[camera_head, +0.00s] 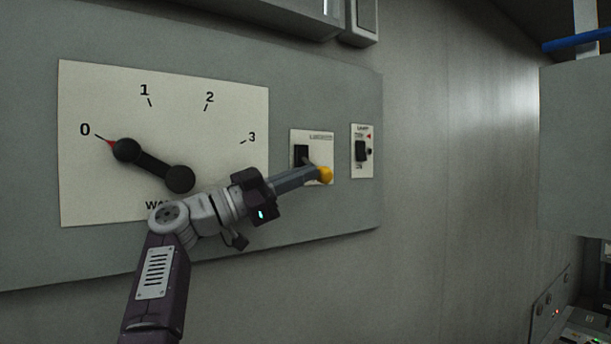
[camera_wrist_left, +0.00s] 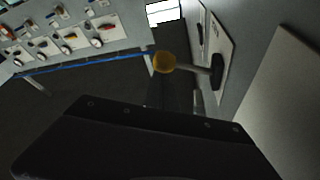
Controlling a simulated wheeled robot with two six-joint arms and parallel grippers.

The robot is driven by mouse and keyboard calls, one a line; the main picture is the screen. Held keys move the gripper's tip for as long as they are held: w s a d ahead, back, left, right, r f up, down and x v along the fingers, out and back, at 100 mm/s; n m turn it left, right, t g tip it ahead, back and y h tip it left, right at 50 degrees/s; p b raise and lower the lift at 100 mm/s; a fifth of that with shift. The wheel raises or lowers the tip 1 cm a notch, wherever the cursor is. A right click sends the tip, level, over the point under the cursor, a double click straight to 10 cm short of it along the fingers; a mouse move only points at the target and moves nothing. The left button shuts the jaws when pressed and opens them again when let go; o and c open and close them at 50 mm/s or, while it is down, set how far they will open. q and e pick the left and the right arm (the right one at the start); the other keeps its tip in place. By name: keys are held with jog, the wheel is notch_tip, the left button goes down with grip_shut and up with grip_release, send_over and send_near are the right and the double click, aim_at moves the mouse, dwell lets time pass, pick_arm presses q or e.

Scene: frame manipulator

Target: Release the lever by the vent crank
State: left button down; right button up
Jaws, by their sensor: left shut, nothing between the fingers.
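The lever has a yellow ball knob (camera_head: 325,174) and sits on a small cream plate (camera_head: 325,147) with a black slot, right of the crank. Its knob also shows in the left wrist view (camera_wrist_left: 164,62), on a grey stalk rising from a black base (camera_wrist_left: 217,71). My left gripper (camera_head: 313,172) is shut and empty, its fingertips right by the knob and covering part of the lever in the head view. I cannot tell whether they touch. The black crank (camera_head: 152,164) points at 0 on a cream dial plate (camera_head: 230,105). My right gripper is out of view.
A small black switch (camera_head: 361,150) on its own plate is right of the lever. A grey box (camera_head: 575,145) juts in at the far right, below a blue bar (camera_head: 578,40). Bare wall (camera_head: 450,150) lies between. The wrist view shows a control panel (camera_wrist_left: 75,35) at upper left.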

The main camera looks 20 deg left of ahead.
pick_arm(q)
jog(key=b+v, duration=0.2)
jog(key=v, duration=0.5)
jog(key=shift+r, duration=0.1)
jog(key=shift+s, duration=0.1)
